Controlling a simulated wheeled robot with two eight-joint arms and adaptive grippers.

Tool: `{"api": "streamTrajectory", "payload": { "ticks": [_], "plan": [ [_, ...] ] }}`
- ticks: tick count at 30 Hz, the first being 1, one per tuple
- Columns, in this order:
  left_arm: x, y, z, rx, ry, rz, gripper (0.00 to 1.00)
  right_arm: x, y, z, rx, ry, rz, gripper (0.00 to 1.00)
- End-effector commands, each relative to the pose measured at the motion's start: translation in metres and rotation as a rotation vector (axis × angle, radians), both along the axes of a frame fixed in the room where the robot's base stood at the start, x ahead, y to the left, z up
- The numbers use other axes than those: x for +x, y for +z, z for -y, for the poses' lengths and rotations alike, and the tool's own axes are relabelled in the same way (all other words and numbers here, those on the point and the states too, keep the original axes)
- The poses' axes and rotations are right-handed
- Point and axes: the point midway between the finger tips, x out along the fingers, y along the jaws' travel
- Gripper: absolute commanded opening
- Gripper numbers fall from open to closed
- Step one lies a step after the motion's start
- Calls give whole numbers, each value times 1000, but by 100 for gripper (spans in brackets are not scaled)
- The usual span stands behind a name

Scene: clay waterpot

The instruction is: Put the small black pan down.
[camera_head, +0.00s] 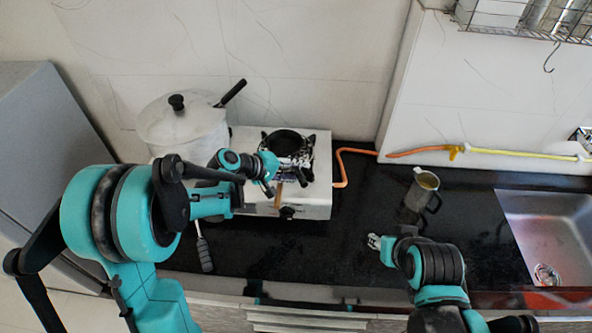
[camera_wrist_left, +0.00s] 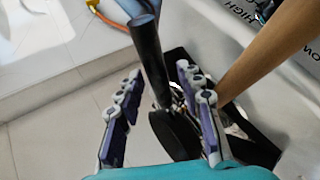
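The small black pan (camera_head: 285,141) sits over the burner of the white stove (camera_head: 318,163) in the head view. My left gripper (camera_head: 272,186) is at the stove's front side, just below the pan. In the left wrist view its two fingers (camera_wrist_left: 160,100) stand apart. A black handle (camera_wrist_left: 147,50) runs between them, with gaps visible on both sides.
A large lidded pot (camera_head: 180,128) stands left of the stove. A wooden handle (camera_wrist_left: 265,50) passes close to the right finger. A metal jug (camera_head: 420,190) and the sink (camera_head: 550,225) are to the right. An orange hose (camera_head: 343,165) runs behind.

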Motion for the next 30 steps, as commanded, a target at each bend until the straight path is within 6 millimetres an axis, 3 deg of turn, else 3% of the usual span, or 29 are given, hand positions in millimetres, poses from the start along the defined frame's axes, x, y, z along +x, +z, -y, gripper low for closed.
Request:
{"api": "streamTrajectory", "payload": {
  "ticks": [9,24,30],
  "plan": [
    [0,5,-1,0,0,0,37,0,4,0,0,0,0,40],
    [-46,60,-67,1,3,-1,37,0,25,0,0,0,0,40],
    [-56,71,-78,7,-1,1,37,0,28,0,0,0,0,40]
  ]
}}
